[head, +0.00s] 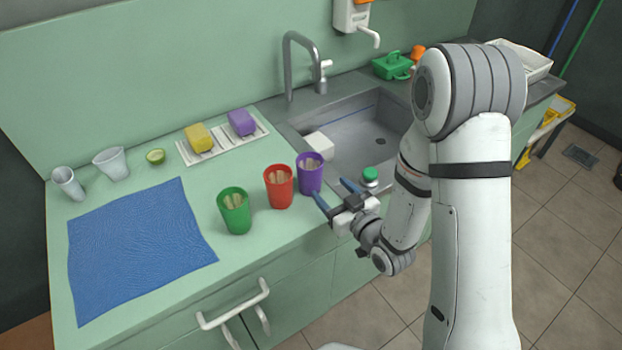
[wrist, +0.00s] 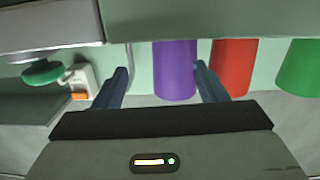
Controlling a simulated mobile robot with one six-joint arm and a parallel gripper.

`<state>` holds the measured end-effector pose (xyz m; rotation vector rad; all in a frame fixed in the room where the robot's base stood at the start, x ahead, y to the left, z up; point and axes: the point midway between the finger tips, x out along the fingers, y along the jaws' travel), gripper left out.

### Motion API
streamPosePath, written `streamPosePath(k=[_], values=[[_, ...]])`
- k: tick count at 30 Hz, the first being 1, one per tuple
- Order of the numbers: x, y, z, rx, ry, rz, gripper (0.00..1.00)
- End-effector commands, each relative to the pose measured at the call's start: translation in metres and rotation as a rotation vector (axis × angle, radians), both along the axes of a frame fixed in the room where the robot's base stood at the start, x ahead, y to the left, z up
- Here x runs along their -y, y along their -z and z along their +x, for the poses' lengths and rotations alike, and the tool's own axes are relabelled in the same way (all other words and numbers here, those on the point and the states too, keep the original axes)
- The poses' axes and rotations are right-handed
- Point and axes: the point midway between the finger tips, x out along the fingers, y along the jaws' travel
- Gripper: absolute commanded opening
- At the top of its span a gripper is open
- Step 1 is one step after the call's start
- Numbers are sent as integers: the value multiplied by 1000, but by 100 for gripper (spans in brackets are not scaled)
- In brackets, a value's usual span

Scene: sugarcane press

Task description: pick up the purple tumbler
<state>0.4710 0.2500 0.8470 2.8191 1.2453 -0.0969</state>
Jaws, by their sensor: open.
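The purple tumbler (head: 310,177) stands upright on the green counter beside the sink, with pale pieces showing inside it. My gripper (head: 336,194) is open and empty at the counter's front edge, with its blue fingers pointing toward the tumbler. In the wrist view, the purple tumbler (wrist: 175,72) shows beyond the fingers of my gripper (wrist: 161,69), within the gap but nearer the right finger. The fingers look apart from it. The right finger overlaps the narrow space between the purple and red tumblers.
A red tumbler (head: 279,188) stands close left of the purple one, then a green tumbler (head: 235,212). The sink (head: 350,132) lies behind right. A green-topped item (head: 370,175) stands near my gripper. A blue mat (head: 135,245) covers the left counter. Cabinet handles (head: 235,305) protrude in front.

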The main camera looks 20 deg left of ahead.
Motion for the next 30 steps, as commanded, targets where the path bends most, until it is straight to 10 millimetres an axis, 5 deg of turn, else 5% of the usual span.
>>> streamPosePath(k=[6,22,30], values=[[-12,3,-11,29,-40,76,66],[-65,1,30,33,-41,80,66],[-71,2,35,31,-40,79,66]])
